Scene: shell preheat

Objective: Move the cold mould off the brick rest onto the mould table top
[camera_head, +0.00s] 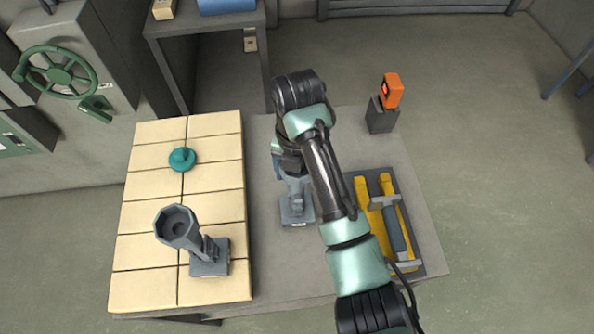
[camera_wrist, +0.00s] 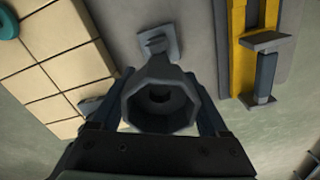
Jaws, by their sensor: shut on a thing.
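My gripper (camera_wrist: 163,103) is shut on a grey mould (camera_wrist: 160,108) with an octagonal cup and a flat square foot. In the head view the foot of this held mould (camera_head: 297,211) is over the grey mould table top (camera_head: 265,240), just right of the brick rest (camera_head: 150,240). It looks upright; I cannot tell whether the foot touches the table. My arm hides part of the cup and my gripper (camera_head: 288,168) there. A second, similar grey mould (camera_head: 209,262) stands on the brick rest at its front right. Looks alone do not show which mould is cold.
A teal knobbed piece (camera_head: 182,159) lies on the bricks. An orange device (camera_head: 392,90) with a red light sits on a dark block at the back right. A yellow-railed cradle (camera_head: 364,195) holds a grey bar at right. The table's front middle is clear.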

